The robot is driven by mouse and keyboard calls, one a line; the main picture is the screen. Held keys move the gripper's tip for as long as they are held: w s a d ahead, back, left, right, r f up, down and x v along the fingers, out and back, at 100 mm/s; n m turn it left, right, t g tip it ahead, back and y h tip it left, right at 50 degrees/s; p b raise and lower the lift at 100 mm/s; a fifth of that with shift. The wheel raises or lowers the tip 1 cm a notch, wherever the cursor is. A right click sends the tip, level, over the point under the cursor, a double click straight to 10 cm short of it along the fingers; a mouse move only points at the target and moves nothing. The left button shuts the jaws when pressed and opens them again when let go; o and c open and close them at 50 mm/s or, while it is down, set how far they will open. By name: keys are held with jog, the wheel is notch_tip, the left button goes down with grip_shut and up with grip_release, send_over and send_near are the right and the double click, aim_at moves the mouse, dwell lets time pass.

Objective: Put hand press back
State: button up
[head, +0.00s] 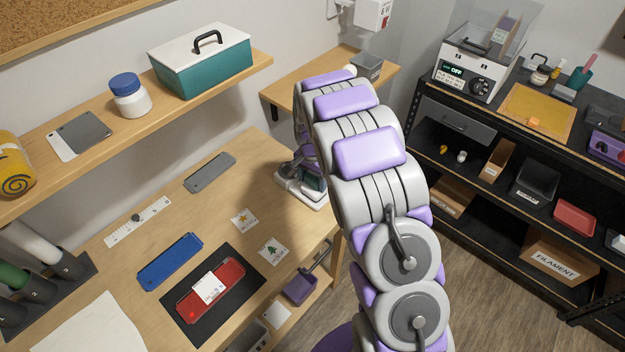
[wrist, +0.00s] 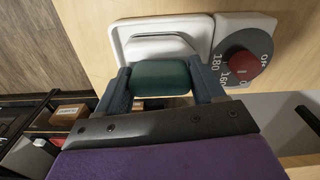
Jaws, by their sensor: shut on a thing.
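The hand press shows in the wrist view as a dark green rounded handle (wrist: 161,77). My gripper (wrist: 160,84) is shut on this handle, one finger at each end. Behind the handle is a white rounded body or base (wrist: 145,30); I cannot tell whether it belongs to the press or to a stand. Beside it is a grey dial (wrist: 262,35) with a red centre. In the head view the white unit (head: 290,185) is at the wooden table's right edge, and my arm hides part of it. Whether the press rests on it or hangs just above is unclear.
The wooden table (head: 215,210) holds a blue case (head: 170,262), a red case (head: 210,290) on a black mat and picture cards. A shelf with a teal box (head: 203,60) runs above. A black rack (head: 500,130) stands right. Open floor (head: 480,290) lies between.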

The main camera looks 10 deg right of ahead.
aim_at(312, 176)
jog(key=o, duration=1)
jog(key=shift+o, duration=0.2)
jog(key=shift+r, duration=0.1)
notch_tip(312, 176, up, 12)
jog(key=p, duration=0.2)
jog(key=s+d+r+n+g, duration=0.15)
jog(key=s+r, duration=0.35)
jog(key=s, duration=0.5)
jog(key=s+a+r+n+t, duration=0.1)
jog(key=s+r+n, duration=0.1)
jog(key=s+r, duration=0.55)
jog(key=s+n+g, duration=0.1)
jog(key=s+n, duration=0.5)
jog(key=s, duration=1.8)
jog(key=shift+s+a+f, duration=0.3)
jog(key=shift+s+f, duration=0.05)
jog(key=shift+g, duration=0.25)
